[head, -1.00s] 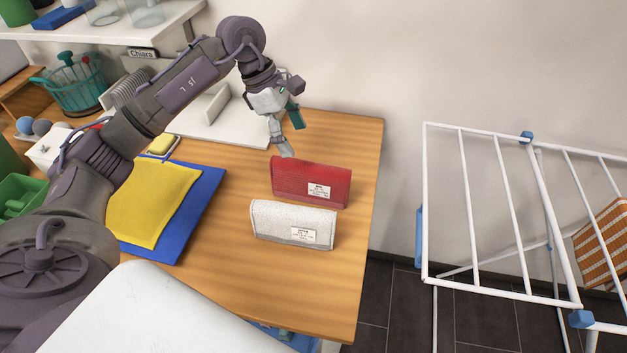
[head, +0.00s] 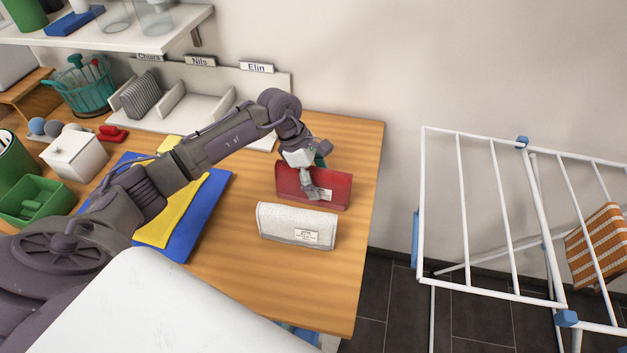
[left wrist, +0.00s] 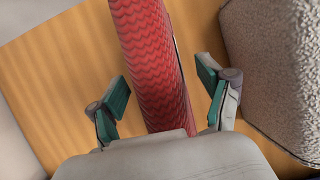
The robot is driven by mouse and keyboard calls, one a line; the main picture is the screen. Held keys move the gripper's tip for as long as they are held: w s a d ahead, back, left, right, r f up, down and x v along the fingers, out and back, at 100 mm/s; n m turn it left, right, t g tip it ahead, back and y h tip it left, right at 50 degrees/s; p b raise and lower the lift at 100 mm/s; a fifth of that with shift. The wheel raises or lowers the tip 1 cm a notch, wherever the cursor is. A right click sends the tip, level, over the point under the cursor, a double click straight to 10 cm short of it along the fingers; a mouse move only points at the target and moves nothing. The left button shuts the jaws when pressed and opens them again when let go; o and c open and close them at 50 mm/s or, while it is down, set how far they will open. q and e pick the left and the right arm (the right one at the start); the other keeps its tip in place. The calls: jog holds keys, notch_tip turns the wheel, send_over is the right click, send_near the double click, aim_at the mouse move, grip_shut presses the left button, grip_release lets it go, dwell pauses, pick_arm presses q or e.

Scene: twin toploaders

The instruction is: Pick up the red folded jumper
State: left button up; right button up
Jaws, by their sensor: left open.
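The red folded jumper (head: 339,190) stands upright on the wooden table near its right end, with a white label on its front. It also shows in the left wrist view (left wrist: 150,60) as a knitted red strip running between the fingers. My left gripper (head: 318,178) is open and above the jumper, with one finger in front of it. In the left wrist view the left gripper's (left wrist: 165,100) green pads stand on either side of the jumper, with gaps on both sides. My right gripper is not in view.
A white folded piece (head: 290,226) with a label stands just in front of the red one. A yellow cloth (head: 178,215) lies on a blue one (head: 205,205) to the left. A white drying rack (head: 490,290) stands right of the table. Bare wood (head: 270,285) lies in front.

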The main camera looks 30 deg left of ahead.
pick_arm(q)
jog(key=c, duration=1.4)
jog(key=shift+r, duration=0.1)
grip_shut()
